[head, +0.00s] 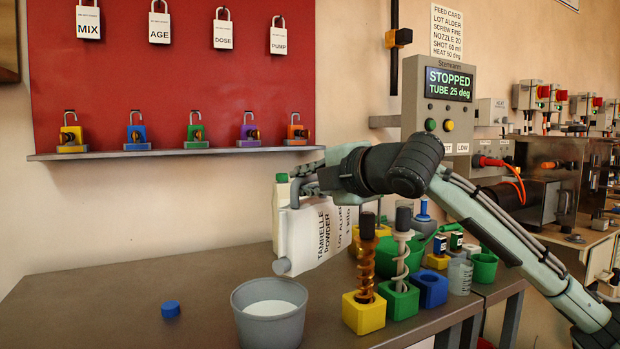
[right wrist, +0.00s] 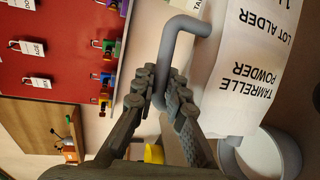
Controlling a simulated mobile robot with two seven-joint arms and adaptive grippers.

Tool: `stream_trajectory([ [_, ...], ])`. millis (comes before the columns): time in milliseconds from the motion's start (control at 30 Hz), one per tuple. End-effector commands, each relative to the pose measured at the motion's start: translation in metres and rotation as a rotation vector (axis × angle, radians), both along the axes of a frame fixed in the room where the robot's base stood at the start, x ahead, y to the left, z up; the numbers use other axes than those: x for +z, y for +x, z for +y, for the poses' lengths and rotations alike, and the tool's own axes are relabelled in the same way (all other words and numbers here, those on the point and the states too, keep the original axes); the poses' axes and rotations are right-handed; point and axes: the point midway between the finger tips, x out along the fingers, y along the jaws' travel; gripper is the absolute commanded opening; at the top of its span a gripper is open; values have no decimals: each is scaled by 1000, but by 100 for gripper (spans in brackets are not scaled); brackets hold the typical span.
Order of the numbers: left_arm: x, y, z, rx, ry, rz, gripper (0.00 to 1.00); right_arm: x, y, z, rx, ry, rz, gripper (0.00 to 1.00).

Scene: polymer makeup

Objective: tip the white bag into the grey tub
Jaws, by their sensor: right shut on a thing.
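The white bag (head: 322,236), lettered "TAMRELLE POWDER LOT ALDER", hangs tilted above the table, its grey spout (head: 282,267) low at the left, above the grey tub's far rim. My right gripper (head: 308,188) is shut on the bag's grey handle; in the right wrist view the fingers (right wrist: 163,98) close on this handle (right wrist: 172,45), with the bag (right wrist: 250,65) beside them. The grey tub (head: 268,328) stands upright at the table's front with white material inside. I see no stream falling from the spout. The tub also shows in the right wrist view (right wrist: 290,152). My left gripper is out of view.
A blue cap (head: 171,309) lies left of the tub. Right of it stand a yellow block (head: 363,313) and a green block (head: 398,300) holding upright screws, with a blue block (head: 430,289) and green cup (head: 485,268) beyond. The table's left part is clear.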

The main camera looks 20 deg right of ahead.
Motion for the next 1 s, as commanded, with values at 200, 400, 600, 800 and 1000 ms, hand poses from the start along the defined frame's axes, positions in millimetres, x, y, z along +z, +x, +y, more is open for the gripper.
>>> stream_trajectory([
  [200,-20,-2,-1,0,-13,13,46,8,-10,17,3,-104,-65,0],
  [400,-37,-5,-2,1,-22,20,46,11,-21,33,3,-211,-132,0],
  [600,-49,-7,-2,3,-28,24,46,14,-31,51,4,-314,-197,0],
  [800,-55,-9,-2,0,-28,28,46,14,-42,67,3,-417,-262,0],
  [1000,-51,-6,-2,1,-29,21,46,11,-52,84,3,-519,-327,0],
])
